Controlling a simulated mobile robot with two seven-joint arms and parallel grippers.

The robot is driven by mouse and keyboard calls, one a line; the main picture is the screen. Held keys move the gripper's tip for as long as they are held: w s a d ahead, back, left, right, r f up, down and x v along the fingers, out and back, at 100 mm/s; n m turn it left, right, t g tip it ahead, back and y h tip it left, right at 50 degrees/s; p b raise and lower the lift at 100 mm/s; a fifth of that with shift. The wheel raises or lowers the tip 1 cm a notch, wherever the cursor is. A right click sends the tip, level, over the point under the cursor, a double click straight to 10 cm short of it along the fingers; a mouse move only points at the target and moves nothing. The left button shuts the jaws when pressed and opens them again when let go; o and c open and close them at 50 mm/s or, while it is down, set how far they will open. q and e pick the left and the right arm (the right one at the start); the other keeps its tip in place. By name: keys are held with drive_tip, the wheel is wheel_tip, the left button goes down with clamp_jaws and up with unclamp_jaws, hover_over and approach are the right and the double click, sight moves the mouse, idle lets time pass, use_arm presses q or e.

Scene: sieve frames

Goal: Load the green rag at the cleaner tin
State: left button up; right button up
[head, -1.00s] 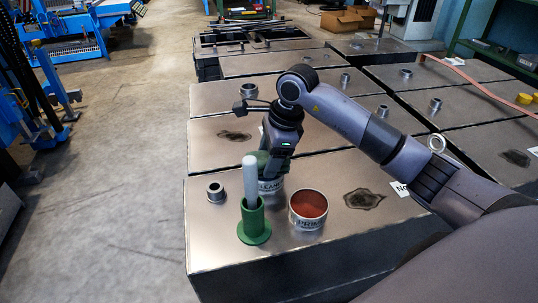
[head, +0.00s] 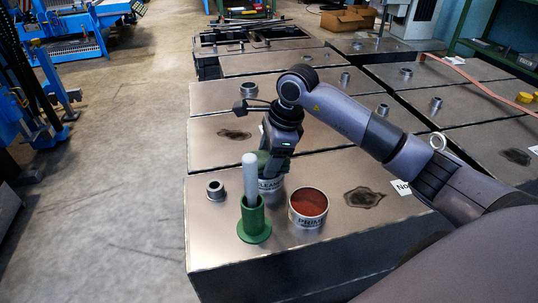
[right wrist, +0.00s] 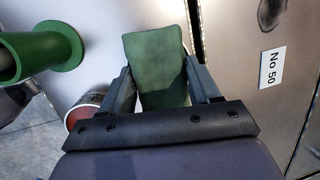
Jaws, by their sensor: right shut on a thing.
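The green rag shows in the right wrist view (right wrist: 156,65) as a flat green piece between my fingers. In the head view a darker green part of it (head: 263,159) shows beside the fingers. My right gripper (head: 274,165) is shut on the rag and points down at the cleaner tin (head: 271,186). The tin is pale with a dark "CLEANER" label; its upper part is hidden by the gripper and rag. I cannot tell whether the rag is inside the tin or just above it. My left gripper is not in view.
The primer tin (head: 308,208), red-brown inside, stands close at the right. A green flanged holder (head: 253,220) with an upright pale grey rod (head: 250,177) stands in front. A short metal collar (head: 216,191) is at the left. The front right of the metal top is clear.

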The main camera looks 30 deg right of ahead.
drive_tip(key=shift+f, duration=0.1)
idle(0.3)
drive_tip(key=shift+r+p, duration=2.6)
drive_tip(key=shift+r, duration=1)
drive_tip(key=shift+f, duration=0.1)
